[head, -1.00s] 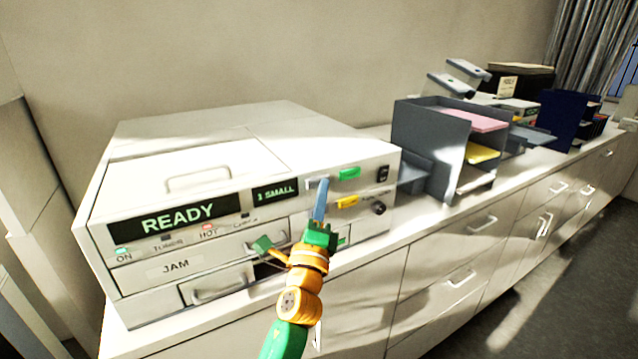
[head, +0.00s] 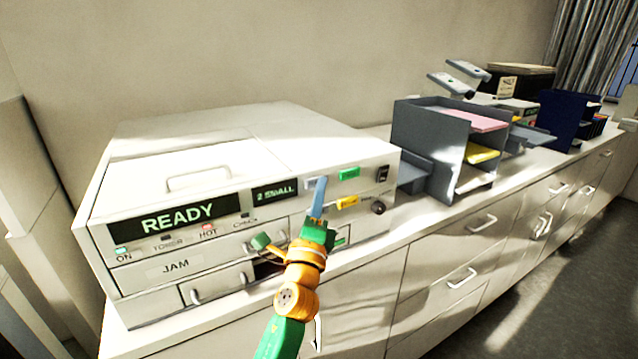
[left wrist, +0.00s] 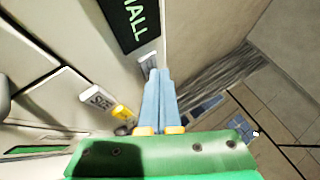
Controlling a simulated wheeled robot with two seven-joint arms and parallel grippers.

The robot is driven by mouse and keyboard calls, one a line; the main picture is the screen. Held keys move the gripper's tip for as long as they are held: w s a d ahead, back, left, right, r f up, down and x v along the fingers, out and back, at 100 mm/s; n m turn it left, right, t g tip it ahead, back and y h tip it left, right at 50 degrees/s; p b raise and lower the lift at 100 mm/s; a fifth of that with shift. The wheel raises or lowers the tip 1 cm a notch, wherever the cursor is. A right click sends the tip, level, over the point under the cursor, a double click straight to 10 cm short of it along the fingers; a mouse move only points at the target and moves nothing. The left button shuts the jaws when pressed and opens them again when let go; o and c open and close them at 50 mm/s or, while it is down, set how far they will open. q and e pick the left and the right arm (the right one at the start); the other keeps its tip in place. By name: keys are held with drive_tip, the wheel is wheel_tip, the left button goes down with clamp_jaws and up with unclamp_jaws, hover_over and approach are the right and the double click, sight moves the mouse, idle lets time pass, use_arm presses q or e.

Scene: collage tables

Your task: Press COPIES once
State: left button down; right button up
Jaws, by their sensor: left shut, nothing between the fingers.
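The white copier (head: 250,160) stands on the counter, its large display (head: 180,216) reading READY. A small display (head: 275,192) beside it reads 2 SMALL. Right of that is a light grey button (head: 311,183), with a green button (head: 349,173) and a yellow button (head: 346,202) nearby. I cannot read a COPIES label. My left gripper (head: 321,181) is shut and empty, its blue fingertips at the grey button. In the left wrist view the fingertips (left wrist: 156,74) overlap the grey button (left wrist: 148,60); I cannot tell whether they touch. My right gripper is not in view.
A black switch (head: 382,173) and a dark knob (head: 379,207) are on the panel's right. A grey paper tray rack (head: 420,130) stands right of the copier. More office machines and dark blue holders stand farther along the counter (head: 400,226).

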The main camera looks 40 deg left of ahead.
use_arm(q)
drive_tip(key=shift+d, duration=0.1)
drive_tip(key=shift+s+d, duration=0.35)
drive_tip(key=shift+d, duration=0.3)
drive_tip(key=shift+s+d, duration=0.3)
drive_tip(key=shift+d, duration=0.5)
drive_tip(key=shift+s+d, duration=0.35)
drive_tip(key=shift+d, duration=0.4)
drive_tip(key=shift+s+d, duration=0.3)
drive_tip(key=shift+d, duration=0.5)
